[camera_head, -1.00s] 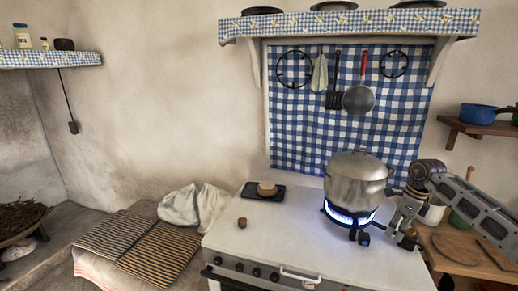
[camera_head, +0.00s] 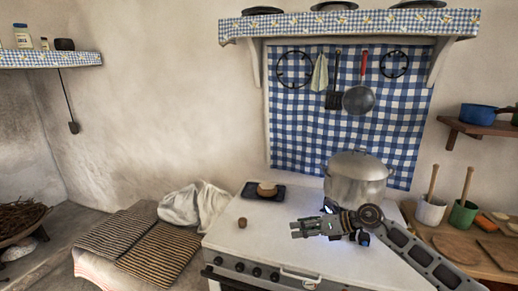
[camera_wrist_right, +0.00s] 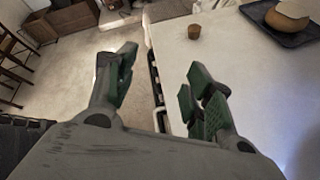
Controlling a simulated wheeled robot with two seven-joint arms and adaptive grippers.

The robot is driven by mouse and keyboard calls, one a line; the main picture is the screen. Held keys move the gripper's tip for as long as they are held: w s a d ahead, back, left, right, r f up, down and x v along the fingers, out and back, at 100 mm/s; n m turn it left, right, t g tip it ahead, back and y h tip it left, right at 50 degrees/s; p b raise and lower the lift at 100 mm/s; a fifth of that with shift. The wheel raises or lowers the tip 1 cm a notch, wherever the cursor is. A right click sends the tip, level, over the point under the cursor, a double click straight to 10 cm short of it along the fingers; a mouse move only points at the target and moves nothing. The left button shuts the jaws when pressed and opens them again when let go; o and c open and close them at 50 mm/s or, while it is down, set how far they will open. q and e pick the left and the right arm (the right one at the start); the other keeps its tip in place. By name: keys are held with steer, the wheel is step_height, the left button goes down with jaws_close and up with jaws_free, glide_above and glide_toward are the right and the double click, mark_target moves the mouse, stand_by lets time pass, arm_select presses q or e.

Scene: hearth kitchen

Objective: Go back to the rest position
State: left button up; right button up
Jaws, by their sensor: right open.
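My right gripper (camera_head: 297,228) is over the white stove top (camera_head: 225,225), in front of the large lidded metal pot (camera_head: 356,180). It points left in the head view, and its arm comes in from the lower right. In the right wrist view my right gripper (camera_wrist_right: 158,88) has its fingers spread, with nothing between them. The pot stands on the burner at the right of the stove; my arm hides most of the flame, and a little blue glow shows. My left gripper is not in view.
A small brown cup (camera_head: 242,222) stands on the stove, left of my right gripper. A dark tray (camera_head: 250,190) with a round brown pot (camera_head: 266,189) lies at the back. At right, a wooden counter (camera_head: 437,229) holds a white mortar (camera_head: 430,212) and green mortar (camera_head: 463,214).

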steer(key=s+a+r+m+t+y, duration=0.1)
steer(key=a+r+m+t, duration=0.25)
steer(key=m+t, duration=0.35)
steer(key=s+a+r+m+t, duration=0.1)
steer(key=a+r+m+t, duration=0.1)
steer(key=r+m+t, duration=0.45)
steer(key=s+d+f+m+g+h, duration=0.2)
steer(key=s+d+f+m+h, duration=0.2)
steer(key=d+f+m+h, duration=0.5)
steer(key=s+d+f+m+g+h, duration=0.35)
steer(key=f+m, duration=0.35)
steer(key=m, duration=0.6)
steer(key=s+f+m+g, duration=0.3)
steer(key=s+f+g, duration=0.25)
steer(key=s, duration=0.65)
steer(key=s+f+m+g, duration=0.4)
steer(key=s+f, duration=0.3)
steer(key=s, duration=0.5)
steer(key=s+f+g, duration=0.2)
steer(key=s+f, duration=0.1)
steer(key=f, duration=3.1)
steer(key=s+d+f, duration=0.2)
steer(key=s+f, duration=0.7)
steer(key=s, duration=0.2)
steer(key=s+d+f, duration=0.2)
steer(key=s+f, duration=0.7)
steer(key=s, duration=0.2)
steer(key=shift+d+f+n+g, duration=0.35)
steer(key=shift+d+n, duration=0.05)
steer(key=shift+n, duration=0.05)
